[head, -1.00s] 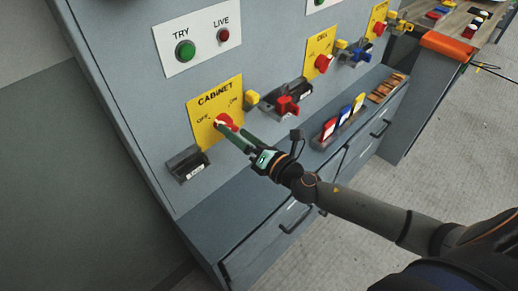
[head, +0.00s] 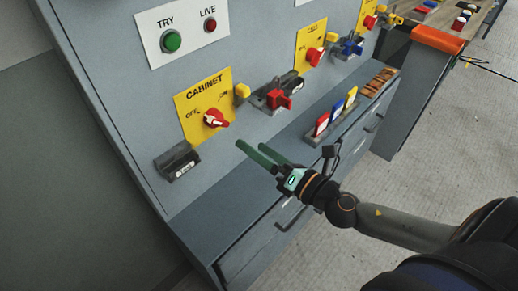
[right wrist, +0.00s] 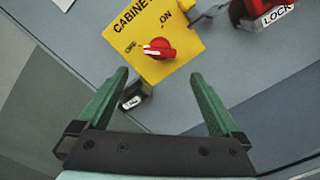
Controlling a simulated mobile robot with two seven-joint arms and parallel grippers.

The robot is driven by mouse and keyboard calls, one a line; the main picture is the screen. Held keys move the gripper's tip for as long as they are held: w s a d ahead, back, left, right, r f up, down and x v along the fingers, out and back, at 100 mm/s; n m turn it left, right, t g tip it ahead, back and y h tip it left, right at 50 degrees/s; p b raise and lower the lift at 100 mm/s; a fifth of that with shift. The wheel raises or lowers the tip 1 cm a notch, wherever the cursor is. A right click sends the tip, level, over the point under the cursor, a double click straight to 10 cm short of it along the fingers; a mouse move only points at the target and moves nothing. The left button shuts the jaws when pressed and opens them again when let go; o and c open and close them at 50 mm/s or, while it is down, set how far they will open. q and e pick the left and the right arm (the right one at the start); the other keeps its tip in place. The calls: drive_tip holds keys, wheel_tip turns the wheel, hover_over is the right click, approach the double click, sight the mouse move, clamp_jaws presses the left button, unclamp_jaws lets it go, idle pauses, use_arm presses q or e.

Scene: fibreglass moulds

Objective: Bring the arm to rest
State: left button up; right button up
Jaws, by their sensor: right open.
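My right gripper (head: 252,151) is open and empty in front of the grey cabinet panel, above the ledge and apart from everything. Its green fingers also show spread wide in the right wrist view (right wrist: 165,88). The red rotary switch (head: 216,118) on the yellow CABINET plate (head: 190,103) is up and left of the fingertips. The switch also shows between and beyond the fingers in the right wrist view (right wrist: 159,49). Its white-marked end points toward OFF. My left gripper is not in view.
A black labelled block (head: 178,161) sits on the panel below the plate. A red lock device (head: 277,97) is to its right. A rack with red, white, blue and yellow tags (head: 335,113) stands on the ledge. An orange-edged bench (head: 437,40) is at upper right.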

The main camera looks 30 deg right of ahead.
drive_tip(key=s+d+f+m+g+h, duration=0.2)
drive_tip(key=s+f+m+g+h, duration=0.15)
drive_tip(key=f+m, duration=0.9)
drive_tip(key=s+a+f+m+g+p, duration=0.1)
drive_tip(key=s+a+f+m+g, duration=0.3)
drive_tip(key=s+f+m, duration=0.7)
drive_tip(key=a+f+m, duration=0.1)
drive_tip(key=m, duration=0.4)
drive_tip(key=shift+f+m+p, duration=0.3)
drive_tip(key=shift+m+p, duration=0.05)
drive_tip(key=shift+w, duration=0.1)
